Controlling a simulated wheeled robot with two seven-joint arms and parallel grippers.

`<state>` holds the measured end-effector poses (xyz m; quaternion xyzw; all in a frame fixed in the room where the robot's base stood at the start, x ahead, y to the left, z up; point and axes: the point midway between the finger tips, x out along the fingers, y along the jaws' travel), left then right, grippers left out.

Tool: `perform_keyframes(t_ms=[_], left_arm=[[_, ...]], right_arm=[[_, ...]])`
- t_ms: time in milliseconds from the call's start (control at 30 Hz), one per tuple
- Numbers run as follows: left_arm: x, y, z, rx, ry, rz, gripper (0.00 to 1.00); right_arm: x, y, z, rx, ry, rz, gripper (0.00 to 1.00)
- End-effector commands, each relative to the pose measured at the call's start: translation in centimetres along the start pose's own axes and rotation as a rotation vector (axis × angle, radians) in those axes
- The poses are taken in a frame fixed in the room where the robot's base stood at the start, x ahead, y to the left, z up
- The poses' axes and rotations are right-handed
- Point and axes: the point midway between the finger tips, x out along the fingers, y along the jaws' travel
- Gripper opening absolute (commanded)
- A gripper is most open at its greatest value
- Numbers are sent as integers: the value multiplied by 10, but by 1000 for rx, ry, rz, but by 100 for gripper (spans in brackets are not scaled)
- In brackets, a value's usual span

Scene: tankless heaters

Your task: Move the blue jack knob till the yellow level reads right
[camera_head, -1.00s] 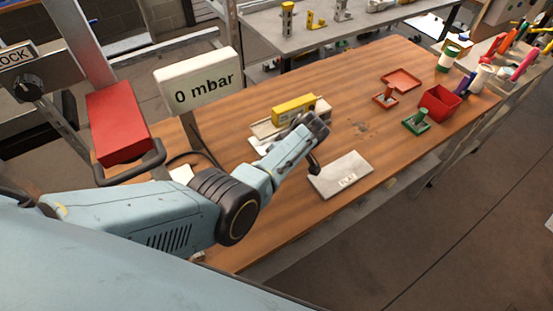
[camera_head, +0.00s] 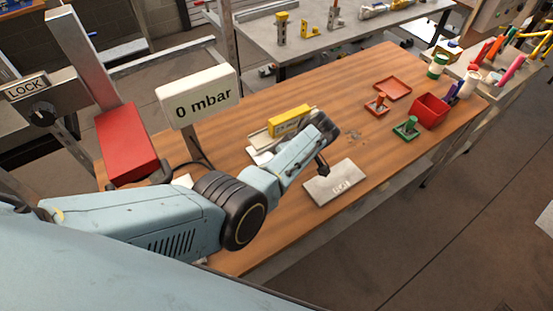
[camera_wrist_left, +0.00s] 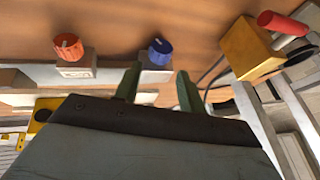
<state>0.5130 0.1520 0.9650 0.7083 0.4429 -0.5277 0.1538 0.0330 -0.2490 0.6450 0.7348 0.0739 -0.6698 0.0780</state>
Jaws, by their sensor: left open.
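The yellow level (camera_head: 290,121) lies on a pale bar on the wooden table in the head view, partly behind my left arm. A yellow piece (camera_wrist_left: 41,114) at the left of the wrist view may be its end. The blue jack knob (camera_wrist_left: 160,51) shows in the left wrist view, beside a pale block and just beyond my fingers. The knob is hidden behind my arm in the head view. My left gripper (camera_wrist_left: 155,84) is open and empty, its two dark green fingers apart with the knob roughly between and ahead of them. My right gripper is out of view.
An orange knob (camera_wrist_left: 68,46) stands left of the blue one. A yellow block (camera_wrist_left: 252,50) with a red handle is at right. A "0 mbar" display (camera_head: 196,96), red box (camera_head: 126,144) and grey plate (camera_head: 335,183) are near my arm. A red bin (camera_head: 430,110) stands farther right.

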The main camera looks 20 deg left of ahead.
Motion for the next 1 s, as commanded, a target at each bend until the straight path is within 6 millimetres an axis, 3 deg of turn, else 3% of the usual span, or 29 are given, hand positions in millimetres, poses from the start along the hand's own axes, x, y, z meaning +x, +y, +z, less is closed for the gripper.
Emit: perform_keyframes(t_ms=[33, 233, 600, 767, 867, 1000], left_arm=[[-16, -1, -2, 1, 0, 1, 40], [-46, -1, -2, -1, 0, 1, 40], [-51, 0, 0, -1, 1, -1, 40], [-38, 3, 14, -31, -54, 52, 40], [-16, 12, 41, -113, -170, 171, 40], [11, 25, 83, -366, -403, 419, 40]], right_arm=[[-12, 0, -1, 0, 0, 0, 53], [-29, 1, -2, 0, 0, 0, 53], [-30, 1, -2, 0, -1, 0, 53], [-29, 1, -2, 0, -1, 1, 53], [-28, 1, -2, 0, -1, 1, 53], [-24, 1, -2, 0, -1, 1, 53]])
